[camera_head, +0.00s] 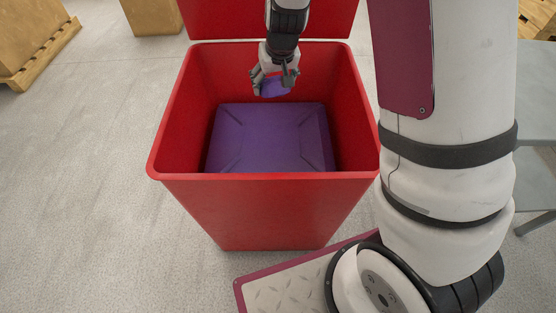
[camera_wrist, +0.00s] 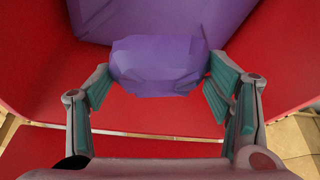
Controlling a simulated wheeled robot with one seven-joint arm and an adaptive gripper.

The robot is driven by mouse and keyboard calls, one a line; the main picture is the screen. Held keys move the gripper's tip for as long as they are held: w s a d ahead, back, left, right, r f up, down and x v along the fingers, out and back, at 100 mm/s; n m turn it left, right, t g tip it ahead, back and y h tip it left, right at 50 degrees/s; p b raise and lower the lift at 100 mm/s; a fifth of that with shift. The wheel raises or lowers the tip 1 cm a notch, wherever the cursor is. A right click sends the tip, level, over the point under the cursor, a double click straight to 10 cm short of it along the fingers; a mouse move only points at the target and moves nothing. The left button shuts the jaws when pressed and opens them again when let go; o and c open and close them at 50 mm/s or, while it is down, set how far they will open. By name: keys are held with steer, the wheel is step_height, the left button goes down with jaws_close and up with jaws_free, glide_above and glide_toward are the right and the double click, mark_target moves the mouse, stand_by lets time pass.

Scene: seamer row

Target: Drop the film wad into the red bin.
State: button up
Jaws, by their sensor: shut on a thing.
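The red bin (camera_head: 262,208) stands open in the middle of the head view, its lid raised at the back. A large purple block-like thing (camera_head: 268,138) lies inside it. My gripper (camera_head: 273,85) points down over the rear part of the bin's opening. It is shut on the purple film wad (camera_head: 274,88). In the wrist view the film wad (camera_wrist: 157,65) sits between my two fingertips, with the large purple thing and the red bin wall (camera_wrist: 38,75) behind it. The exact height of the wad relative to the rim is hard to tell.
A wooden pallet with cardboard boxes (camera_head: 35,35) is at the far left, and another box (camera_head: 152,14) stands behind the bin. A grey table (camera_head: 538,165) is at the right edge. The floor left of the bin is clear.

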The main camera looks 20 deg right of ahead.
steer(key=shift+f, duration=0.45)
steer(key=o, duration=1)
steer(key=v, duration=1.2)
